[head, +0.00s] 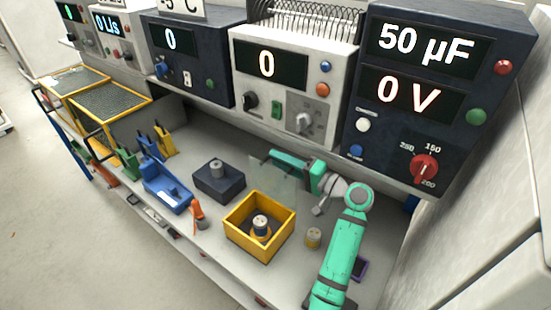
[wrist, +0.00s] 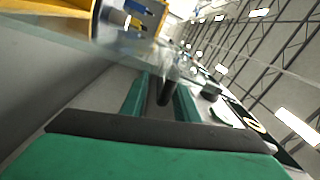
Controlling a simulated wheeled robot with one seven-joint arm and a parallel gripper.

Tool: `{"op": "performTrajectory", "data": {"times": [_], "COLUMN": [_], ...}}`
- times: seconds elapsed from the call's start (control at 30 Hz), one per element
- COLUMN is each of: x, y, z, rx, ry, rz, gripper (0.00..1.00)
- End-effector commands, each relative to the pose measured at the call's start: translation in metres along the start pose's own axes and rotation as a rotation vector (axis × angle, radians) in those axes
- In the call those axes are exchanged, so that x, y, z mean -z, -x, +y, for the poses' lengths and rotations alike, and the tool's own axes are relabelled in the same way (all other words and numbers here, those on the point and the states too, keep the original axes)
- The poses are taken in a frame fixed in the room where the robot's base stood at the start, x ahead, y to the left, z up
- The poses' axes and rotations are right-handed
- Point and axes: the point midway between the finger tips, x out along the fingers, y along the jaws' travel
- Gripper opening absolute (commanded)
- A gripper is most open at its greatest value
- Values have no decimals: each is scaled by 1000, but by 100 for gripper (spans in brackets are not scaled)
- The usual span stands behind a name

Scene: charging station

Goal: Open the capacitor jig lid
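The capacitor jig seems to be the yellow open-topped box (head: 238,231), with a capacitor (head: 261,224) standing inside. A clear, see-through panel (head: 272,190), which looks like its lid, stands steeply raised behind the box. My gripper (head: 272,158) is at the upper part of this panel, behind the box. In the wrist view, my two green fingers (wrist: 160,92) lie on either side of a dark knob (wrist: 167,93). The fingers are apart, but I cannot tell whether they press on the knob. The panel's clear edge crosses in front of the fingers.
A dark block with a metal cylinder (head: 219,184) stands left of the box. A blue tray (head: 167,190) and an orange clip (head: 199,215) are further left. A loose capacitor (head: 313,238) stands between box and arm. Instruments (head: 290,75) line the back.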

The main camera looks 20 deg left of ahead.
Motion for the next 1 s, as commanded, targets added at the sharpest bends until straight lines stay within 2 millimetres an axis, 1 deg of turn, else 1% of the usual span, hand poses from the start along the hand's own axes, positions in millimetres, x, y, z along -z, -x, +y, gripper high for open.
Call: {"op": "performTrajectory", "data": {"times": [0.03, 0.2, 0.3, 0.43, 0.6, 1.0], "x": [1, 1, 1, 0, 0, 0], "y": [11, 44, 61, 76, 86, 87], "z": [1, 1, 1, 1, 1, 1], "rx": [-1, -2, -3, -2, -2, -2], "ry": [0, -1, -1, -1, -1, -1], "rz": [3, 4, 4, 3, 1, 1], "gripper": [28, 28, 28, 28, 28, 28]}}
